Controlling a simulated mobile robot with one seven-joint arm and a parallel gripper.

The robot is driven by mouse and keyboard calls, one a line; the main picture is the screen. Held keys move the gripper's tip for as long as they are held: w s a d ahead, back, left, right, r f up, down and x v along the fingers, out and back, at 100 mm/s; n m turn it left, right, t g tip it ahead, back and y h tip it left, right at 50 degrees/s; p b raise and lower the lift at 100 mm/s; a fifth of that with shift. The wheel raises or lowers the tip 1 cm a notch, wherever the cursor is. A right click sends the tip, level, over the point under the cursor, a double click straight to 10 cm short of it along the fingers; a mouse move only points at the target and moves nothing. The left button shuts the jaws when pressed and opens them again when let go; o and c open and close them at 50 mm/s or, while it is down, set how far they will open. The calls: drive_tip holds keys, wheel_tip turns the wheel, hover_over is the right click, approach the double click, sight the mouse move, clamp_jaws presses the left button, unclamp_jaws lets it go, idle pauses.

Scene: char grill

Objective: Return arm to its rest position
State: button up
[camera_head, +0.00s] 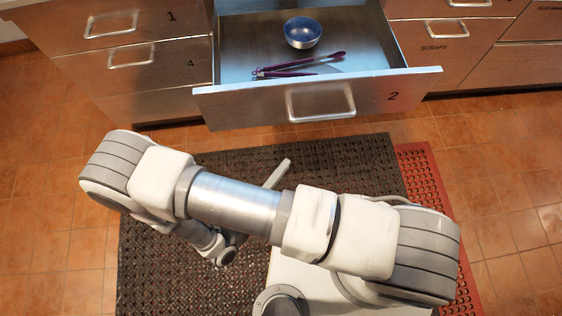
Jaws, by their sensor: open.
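My arm (236,205) stretches across the lower middle of the view, bent, with its upper link running from lower right to upper left. Its wrist end folds back beneath that link. My gripper (279,173) is mostly hidden behind the link; one pale finger sticks out above it, over the dark mat. It is open, and I see nothing held at the visible finger. It is apart from the open drawer in front.
Drawer 2 (235,105) is pulled out, its front edge near my arm. It holds a metal bowl (303,33) and purple-handled tongs (300,64). The other drawers look shut. A dark mat (150,270) and a red mat (425,175) cover the tiled floor.

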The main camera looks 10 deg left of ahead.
drive_tip(key=w+d+r+n+g+y+p, duration=0.1)
drive_tip(key=d+r+n+g+y+p, duration=0.2)
drive_tip(key=r, duration=1.1)
drive_tip(key=w+d+r+n+g+y+p, duration=0.1)
drive_tip(key=d+r+n+g+y+p, duration=0.2)
drive_tip(key=d+r+n, duration=0.6)
drive_tip(key=w+d+r+n+g+y+p, duration=0.2)
drive_tip(key=r+n, duration=1.1)
drive_tip(key=r, duration=0.8)
drive_tip(key=d+g+y+p, duration=0.1)
drive_tip(key=d+g+p, duration=0.1)
drive_tip(key=d+g, duration=0.1)
drive_tip(key=shift+d+g+y, duration=0.3)
drive_tip(key=shift+d, duration=0.45)
